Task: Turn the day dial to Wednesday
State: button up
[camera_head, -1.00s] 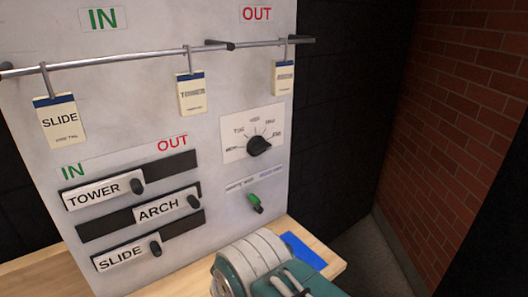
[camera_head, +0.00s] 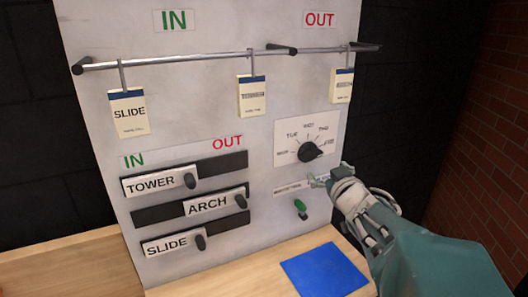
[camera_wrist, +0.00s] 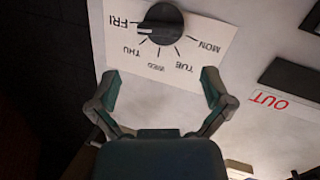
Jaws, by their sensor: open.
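The day dial is a black round knob (camera_head: 311,151) on a white card at the right of the panel, with day labels from MON at left to FRI at right. In the wrist view the card appears turned over, and the knob (camera_wrist: 162,22) sits at the top edge with its white mark toward FRI. My gripper (camera_head: 322,181) is just below and right of the dial, close to the panel. In the wrist view my gripper (camera_wrist: 160,84) has its fingers spread wide with nothing between them, apart from the knob.
A green-tipped switch (camera_head: 300,206) is below the dial. Sliders marked TOWER (camera_head: 151,181), ARCH (camera_head: 207,202) and SLIDE (camera_head: 166,244) are at left. Tags hang from a rail (camera_head: 190,58) above. A blue square (camera_head: 324,270) lies on the wooden table (camera_head: 215,281).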

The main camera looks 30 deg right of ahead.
aim_at(315, 158)
jog(key=w+d+y, duration=0.1)
jog(key=w, duration=0.2)
jog(key=w+n+t+y, duration=0.1)
jog(key=w+y, duration=0.1)
jog(key=w, duration=0.1)
jog(key=w+d+f+n+y, duration=0.1)
jog(key=w, duration=0.2)
jog(key=shift+w+d+f+t+y, duration=0.1)
jog(key=shift+d+t+y, duration=0.2)
jog(key=shift+t, duration=0.1)
jog(key=c, duration=0.9)
